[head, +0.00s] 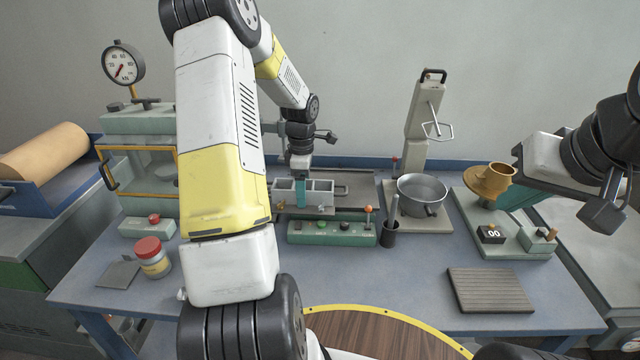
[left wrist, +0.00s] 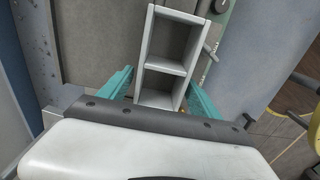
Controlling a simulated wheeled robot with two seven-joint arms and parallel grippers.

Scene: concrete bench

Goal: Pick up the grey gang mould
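The grey gang mould (head: 319,187) is an open-topped block with square compartments. It sits on the flat grey plate at the back middle of the bench. In the left wrist view the mould (left wrist: 168,68) runs upright between the teal fingers. My left gripper (head: 300,183) points down over it, one finger on either side, spread apart. A narrow gap shows on the left side in the left wrist view; contact on the right side is unclear. My right gripper (head: 515,195) is beside a mustard cup (head: 490,180) at the right; its finger gap is hidden.
A green control box (head: 332,232) stands in front of the mould. A metal bowl (head: 422,190) and dark cup (head: 390,235) are to its right. A red-lidded jar (head: 152,256) is at left, a ribbed grey plate (head: 489,290) at front right. The front middle of the bench is clear.

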